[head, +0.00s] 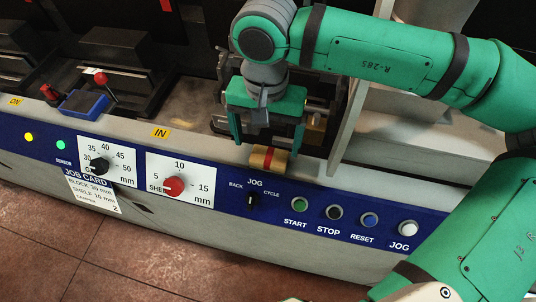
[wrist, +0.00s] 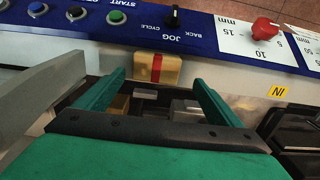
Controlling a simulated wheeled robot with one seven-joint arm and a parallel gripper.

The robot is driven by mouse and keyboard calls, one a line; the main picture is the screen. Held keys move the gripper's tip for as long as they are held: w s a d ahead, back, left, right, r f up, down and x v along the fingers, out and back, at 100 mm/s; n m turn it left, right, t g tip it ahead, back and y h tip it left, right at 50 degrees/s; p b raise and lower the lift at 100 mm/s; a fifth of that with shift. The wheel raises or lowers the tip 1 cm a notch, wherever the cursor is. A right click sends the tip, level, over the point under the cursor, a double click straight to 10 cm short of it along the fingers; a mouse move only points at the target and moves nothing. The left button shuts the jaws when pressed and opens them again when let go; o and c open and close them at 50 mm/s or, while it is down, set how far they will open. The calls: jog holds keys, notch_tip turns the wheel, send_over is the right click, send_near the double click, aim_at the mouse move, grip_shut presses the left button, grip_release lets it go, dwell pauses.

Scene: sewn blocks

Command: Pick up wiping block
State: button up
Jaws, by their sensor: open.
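A tan block with a red band (head: 279,161) sits on the machine's pale front ledge, just above the blue control panel. It also shows in the wrist view (wrist: 172,70), ahead of the fingertips and roughly centred between them. My gripper (head: 267,147) is open and empty, pointing down above and slightly behind this block. In the wrist view my gripper (wrist: 159,82) has its two green fingers spread wider than the block. A blue block (head: 84,103) lies at the left on the same machine top. No label shows which one is the wiping block.
The blue control panel (head: 327,196) has dials, buttons and a jog switch close to the tan block. A grey upright wall (head: 347,125) stands right of my gripper. Red-knobbed levers (head: 101,77) rise near the blue block. Dark machine recesses lie behind the ledge.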

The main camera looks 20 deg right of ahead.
aim_at(270, 155)
jog(key=shift+s+f, duration=0.15)
jog(key=shift+f, duration=0.75)
jog(key=shift+s+f, duration=0.2)
jog(key=shift+f, duration=0.7)
jog(key=shift+s+f, duration=0.15)
jog(key=shift+f, duration=0.75)
jog(key=shift+d, duration=0.1)
jog(key=shift+c, duration=0.3)
jog(key=shift+d, duration=0.1)
jog(key=c, duration=1.1)
jog(key=shift+r, duration=0.1)
